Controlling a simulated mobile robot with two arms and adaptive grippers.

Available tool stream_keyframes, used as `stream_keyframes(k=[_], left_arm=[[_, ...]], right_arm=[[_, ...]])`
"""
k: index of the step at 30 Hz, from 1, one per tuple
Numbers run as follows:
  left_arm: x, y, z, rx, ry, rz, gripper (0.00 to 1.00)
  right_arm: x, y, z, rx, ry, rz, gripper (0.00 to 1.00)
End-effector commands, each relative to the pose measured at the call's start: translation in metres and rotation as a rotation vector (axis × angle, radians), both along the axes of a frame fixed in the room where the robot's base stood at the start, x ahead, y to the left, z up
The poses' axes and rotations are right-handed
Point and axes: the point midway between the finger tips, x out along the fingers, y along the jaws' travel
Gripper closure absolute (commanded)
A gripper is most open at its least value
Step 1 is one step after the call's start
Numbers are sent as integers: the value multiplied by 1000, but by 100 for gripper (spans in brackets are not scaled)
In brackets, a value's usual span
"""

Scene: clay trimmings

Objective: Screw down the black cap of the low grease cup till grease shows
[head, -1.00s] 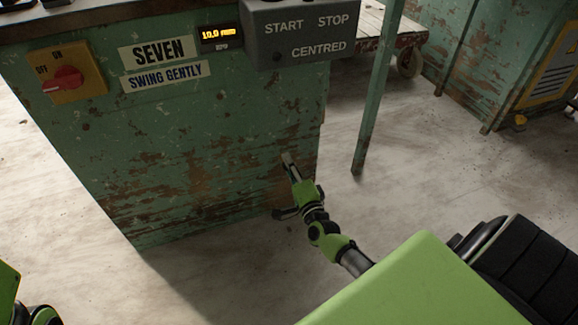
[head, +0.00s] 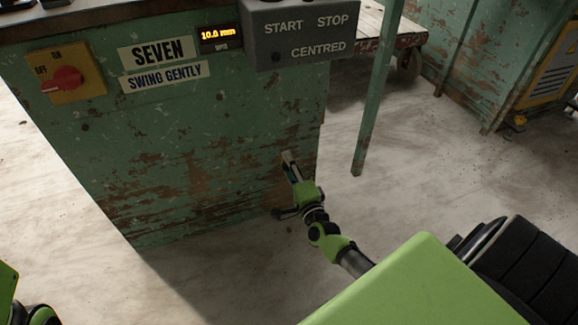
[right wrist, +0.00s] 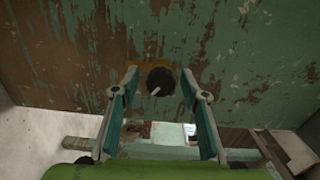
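The black cap (right wrist: 161,80) is a round dark knob with a short white mark at its lower left, low on the green machine panel in the right wrist view. An ochre patch (right wrist: 142,74) shows around it. No grease can be made out. My right gripper (right wrist: 160,84) is open, its two teal-padded fingers on either side of the cap, with what looks like a narrow gap at each. In the head view my right gripper (head: 289,166) is at the lower right of the panel and hides the cap. My left gripper is not in view.
The peeling green machine (head: 200,170) bears a red switch (head: 67,79), a lit display (head: 217,36) and a grey START/STOP box (head: 297,35). A thin green post (head: 372,120) stands right of my right gripper. Pale floor (head: 440,170) is clear around it.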

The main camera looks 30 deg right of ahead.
Motion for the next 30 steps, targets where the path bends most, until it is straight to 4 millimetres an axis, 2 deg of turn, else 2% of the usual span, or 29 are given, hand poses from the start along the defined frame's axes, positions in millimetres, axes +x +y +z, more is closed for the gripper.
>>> stream_keyframes(k=[8,11,21,26,30], left_arm=[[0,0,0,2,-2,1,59],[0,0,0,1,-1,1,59],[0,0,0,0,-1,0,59],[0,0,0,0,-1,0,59],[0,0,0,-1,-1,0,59]], right_arm=[[-8,3,0,0,0,1,59],[-22,6,-1,1,2,1,59],[-86,21,-1,1,3,1,59],[-107,26,-1,0,2,0,59],[-115,28,0,0,1,0,59]])
